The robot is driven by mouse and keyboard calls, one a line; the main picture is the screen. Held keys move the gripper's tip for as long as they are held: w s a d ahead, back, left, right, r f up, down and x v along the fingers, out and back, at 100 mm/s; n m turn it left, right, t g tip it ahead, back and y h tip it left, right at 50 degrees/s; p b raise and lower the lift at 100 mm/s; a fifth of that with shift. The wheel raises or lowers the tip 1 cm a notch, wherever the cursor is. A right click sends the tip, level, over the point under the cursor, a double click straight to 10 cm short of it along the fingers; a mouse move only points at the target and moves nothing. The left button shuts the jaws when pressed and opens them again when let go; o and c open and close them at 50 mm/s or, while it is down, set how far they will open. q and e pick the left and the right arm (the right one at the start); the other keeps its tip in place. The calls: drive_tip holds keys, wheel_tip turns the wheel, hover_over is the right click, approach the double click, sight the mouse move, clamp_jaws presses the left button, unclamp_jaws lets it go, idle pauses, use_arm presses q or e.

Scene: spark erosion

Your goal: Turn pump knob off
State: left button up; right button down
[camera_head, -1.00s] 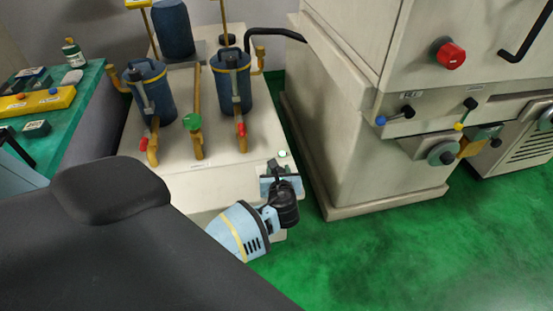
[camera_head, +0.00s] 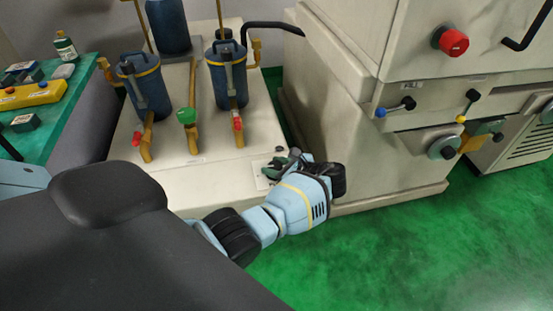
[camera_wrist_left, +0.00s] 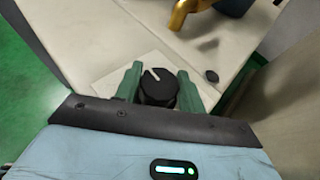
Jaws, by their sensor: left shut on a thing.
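A small dark round button or lamp (camera_wrist_left: 211,76) sits beside the plate. My right gripper is not in view.
Blue filter canisters (camera_head: 146,88) and pipes with red and green valve handles (camera_head: 187,116) stand on the pump unit (camera_head: 205,165) behind my gripper. A large beige machine (camera_head: 360,150) with a red button (camera_head: 450,41) is close on the right. Green floor (camera_head: 400,250) is open in front.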

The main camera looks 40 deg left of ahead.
use_arm(q)
drive_tip(key=shift+n+g, duration=0.3)
drive_tip(key=shift+g, duration=0.1)
drive_tip(key=shift+n+g+b, duration=0.3)
drive_tip(key=o, duration=1)
drive_tip(key=shift+c, duration=0.2)
drive_tip(key=v, duration=0.7)
drive_tip(key=shift+d+r, duration=0.2)
drive_tip(key=shift+d, duration=0.1)
